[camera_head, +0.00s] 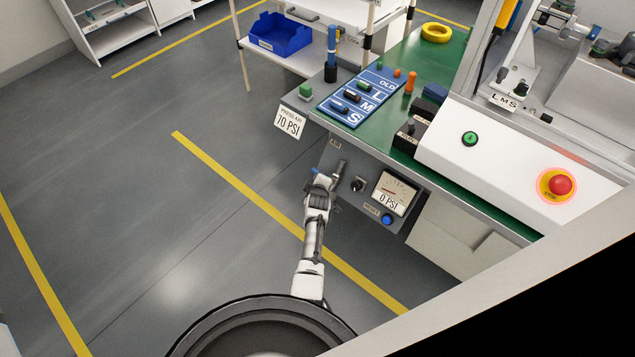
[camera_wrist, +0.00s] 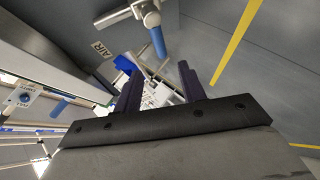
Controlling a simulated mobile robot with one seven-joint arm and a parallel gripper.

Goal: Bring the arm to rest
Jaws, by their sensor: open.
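My arm (camera_head: 313,235) reaches up from my base to the front of the green-topped press bench. Its end is close to the grey panel marked AIR, and in the head view the fingers are too small to make out. In the wrist view my gripper (camera_wrist: 160,88) shows two dark fingers standing apart with nothing held between them. A metal valve with a blue handle (camera_wrist: 157,42) is beyond the fingertips, apart from them, near the AIR label (camera_wrist: 103,49).
The panel holds a gauge (camera_head: 394,193) reading 0 PSI, a black knob (camera_head: 358,184) and a blue button (camera_head: 387,219). The bench (camera_head: 445,62) carries a blue parts board (camera_head: 357,98) and a red stop button (camera_head: 560,185). Open floor (camera_head: 110,190) lies to the left.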

